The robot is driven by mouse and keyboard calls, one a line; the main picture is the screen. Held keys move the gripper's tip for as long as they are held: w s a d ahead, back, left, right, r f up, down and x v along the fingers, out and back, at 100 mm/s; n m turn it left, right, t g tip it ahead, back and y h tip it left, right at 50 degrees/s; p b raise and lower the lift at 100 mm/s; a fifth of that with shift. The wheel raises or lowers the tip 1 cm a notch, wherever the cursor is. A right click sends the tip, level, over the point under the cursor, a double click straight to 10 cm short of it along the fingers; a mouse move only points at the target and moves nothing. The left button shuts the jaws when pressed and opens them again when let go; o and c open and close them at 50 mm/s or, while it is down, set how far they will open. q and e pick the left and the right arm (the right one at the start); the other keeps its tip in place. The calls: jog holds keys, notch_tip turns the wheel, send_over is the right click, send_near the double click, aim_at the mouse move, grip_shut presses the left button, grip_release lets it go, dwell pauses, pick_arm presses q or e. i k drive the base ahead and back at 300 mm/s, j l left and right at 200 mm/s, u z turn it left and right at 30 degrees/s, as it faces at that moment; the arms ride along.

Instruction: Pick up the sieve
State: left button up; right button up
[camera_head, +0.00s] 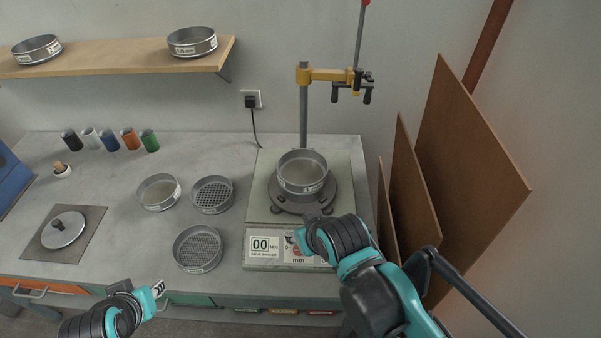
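A round metal sieve (302,172) sits on the dark round plate of the shaker (256,220) at the bench's right. Three more sieves lie on the bench: one with a fine mesh (159,192), one with coarse holes (212,194), and one nearer the front (198,249). My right gripper (303,240) is in front of the shaker, below the sieve on it and apart from it. My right arm hides its fingers in part, so its opening is unclear. My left gripper (158,289) is at the bench's front edge, apart from the sieves; its fingers are small and their opening is unclear.
A wooden shelf (120,57) holds two sieves. Several coloured jars (109,140) stand at the back left. A round metal lid (63,229) lies on a grey mat. A clamp stand (304,110) rises behind the shaker. Brown boards (465,150) lean at the right.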

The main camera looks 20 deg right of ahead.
aim_at(213, 194)
jog(key=i+j+z, duration=0.15)
jog(key=j+z, duration=1.25)
jog(key=j, duration=0.2)
